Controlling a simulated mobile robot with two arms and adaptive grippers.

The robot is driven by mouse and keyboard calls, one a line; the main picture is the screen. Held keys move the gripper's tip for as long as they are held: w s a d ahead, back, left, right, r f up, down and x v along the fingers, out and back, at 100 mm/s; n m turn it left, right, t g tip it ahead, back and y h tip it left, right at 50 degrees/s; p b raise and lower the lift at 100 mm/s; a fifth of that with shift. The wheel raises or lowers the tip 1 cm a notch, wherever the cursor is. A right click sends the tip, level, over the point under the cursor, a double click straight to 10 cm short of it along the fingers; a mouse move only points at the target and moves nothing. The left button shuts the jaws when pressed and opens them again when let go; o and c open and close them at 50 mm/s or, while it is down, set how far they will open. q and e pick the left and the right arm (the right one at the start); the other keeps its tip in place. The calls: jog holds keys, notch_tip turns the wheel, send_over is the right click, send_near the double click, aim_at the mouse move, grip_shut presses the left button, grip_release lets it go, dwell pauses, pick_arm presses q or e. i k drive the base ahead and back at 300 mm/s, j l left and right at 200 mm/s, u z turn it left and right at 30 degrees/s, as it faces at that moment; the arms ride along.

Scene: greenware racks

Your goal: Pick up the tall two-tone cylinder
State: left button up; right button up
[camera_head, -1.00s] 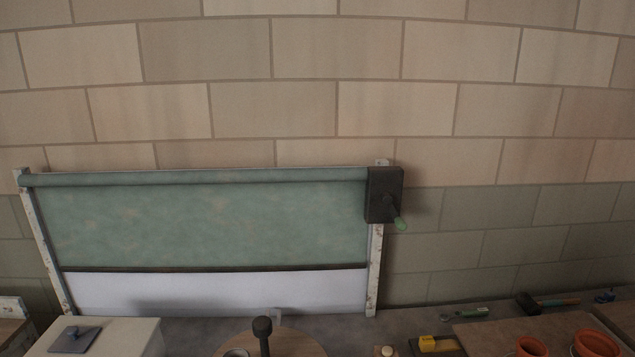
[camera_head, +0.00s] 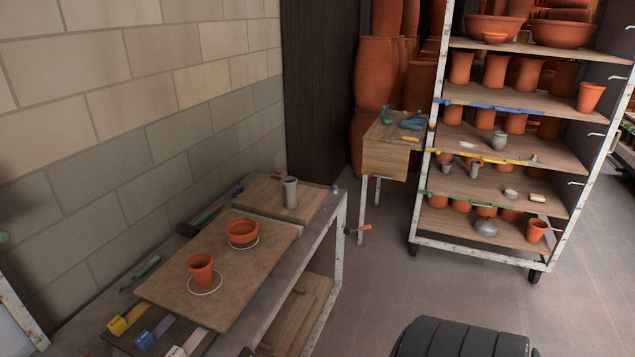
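A tall grey cylinder (camera_head: 290,193) stands upright on a wooden board at the far end of the bench by the wall. Its rim looks a little wider than its body; at this size I cannot tell for sure whether it has two tones. Smaller grey vessels stand on the rack, one on a middle shelf (camera_head: 499,140) and another on the shelf below (camera_head: 475,169). Neither of my grippers is in view.
The bench board (camera_head: 255,275) holds an orange pot (camera_head: 201,269) and an orange bowl (camera_head: 242,231). Tools lie along the bench's edges. A wheeled rack (camera_head: 430,200) full of pots stands at right. A small table (camera_head: 385,160) stands behind. Floor between bench and rack looks clear.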

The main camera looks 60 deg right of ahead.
aim_at(288, 183)
jog(key=z, duration=1.65)
